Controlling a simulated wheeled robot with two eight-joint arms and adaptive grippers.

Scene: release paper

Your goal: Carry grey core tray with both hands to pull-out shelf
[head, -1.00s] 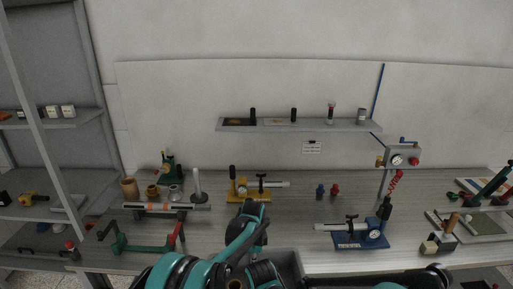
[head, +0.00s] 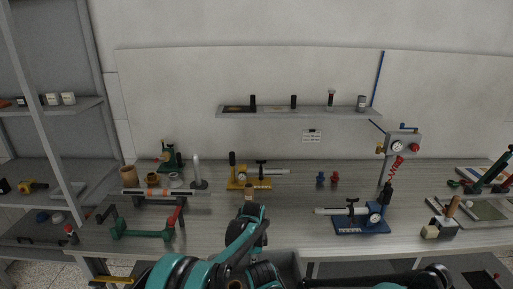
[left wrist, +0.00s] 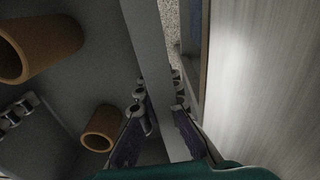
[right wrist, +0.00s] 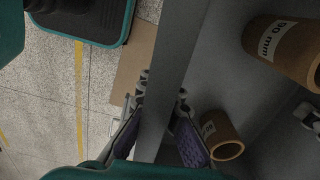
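The grey core tray (head: 288,265) is low in the middle of the head view, partly hidden behind my arms. My left gripper (left wrist: 160,105) has its two purple-padded fingers on either side of one tray wall (left wrist: 150,45). My right gripper (right wrist: 160,105) likewise straddles a tray wall (right wrist: 182,45). Both look closed on the walls. Brown cores lie in the tray: two show in the left wrist view (left wrist: 45,45), and two in the right wrist view, one labelled 90 mm (right wrist: 280,48). Floor shows beyond the walls. I cannot tell which surface is the pull-out shelf.
The bench (head: 290,225) ahead carries a blue pump stand (head: 360,226), a yellow stand (head: 248,184) and a green-handled tool (head: 140,232). A rack (head: 35,170) stands left. A yellow bar (head: 112,280) shows low left. Speckled floor (right wrist: 60,110) is right of the bench area.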

